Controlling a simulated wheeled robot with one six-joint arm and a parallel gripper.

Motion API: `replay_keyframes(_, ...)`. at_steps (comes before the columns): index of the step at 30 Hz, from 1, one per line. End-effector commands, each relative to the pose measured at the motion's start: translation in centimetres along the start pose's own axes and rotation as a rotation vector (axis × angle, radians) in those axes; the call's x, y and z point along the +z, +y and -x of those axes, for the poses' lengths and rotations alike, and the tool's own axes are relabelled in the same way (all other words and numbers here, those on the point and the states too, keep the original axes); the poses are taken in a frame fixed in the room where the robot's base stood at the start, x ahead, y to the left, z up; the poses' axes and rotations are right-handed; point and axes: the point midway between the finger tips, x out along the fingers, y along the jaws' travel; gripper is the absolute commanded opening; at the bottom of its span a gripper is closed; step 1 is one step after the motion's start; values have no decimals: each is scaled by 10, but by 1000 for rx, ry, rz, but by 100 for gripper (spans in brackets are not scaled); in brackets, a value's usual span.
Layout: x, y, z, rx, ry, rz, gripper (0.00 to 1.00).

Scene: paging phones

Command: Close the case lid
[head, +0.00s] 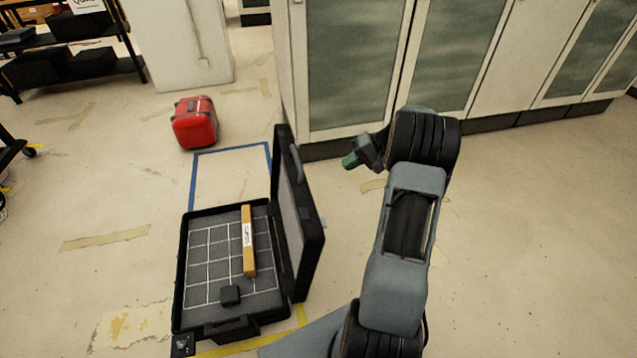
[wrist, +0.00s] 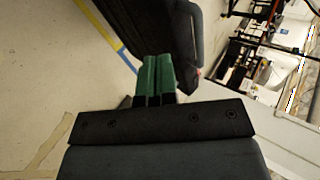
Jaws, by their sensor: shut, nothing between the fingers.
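The black case (head: 181,270) lies open on the floor, its base showing a white grid lining. Its lid (head: 312,235) stands roughly upright along the right side, with a handle on it. A long tan box (head: 249,262) with a white label and a small black block (head: 230,295) lie in the base. My gripper (head: 349,160) is right of the lid's far end, with green fingertips pointing left toward it. In the wrist view the green fingers (wrist: 158,72) are together and empty. A dark panel, seemingly the lid (wrist: 150,25), is just beyond them; contact cannot be told.
Pale cabinets (head: 350,65) stand behind my arm at the back right. A red case (head: 195,122) sits on the floor at the back left, near a blue taped outline (head: 230,149). A black shelf (head: 75,72) is at far left. Floor left of the case is clear.

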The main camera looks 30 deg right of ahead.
Motion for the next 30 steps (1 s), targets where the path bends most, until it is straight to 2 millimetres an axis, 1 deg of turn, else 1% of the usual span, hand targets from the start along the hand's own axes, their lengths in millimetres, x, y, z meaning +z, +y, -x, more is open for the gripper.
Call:
replay_keyframes(1,-2,6,-4,-10,3,-2,0)
replay_keyframes(5,-3,8,-19,-17,5,0,0)
replay_keyframes(15,-2,7,-84,-15,3,-2,0)
replay_keyframes(18,-3,7,-100,-15,4,-3,0)
replay_keyframes(24,-3,-12,-116,-14,6,-1,0)
replay_keyframes(30,-3,-22,-124,-14,7,-2,0)
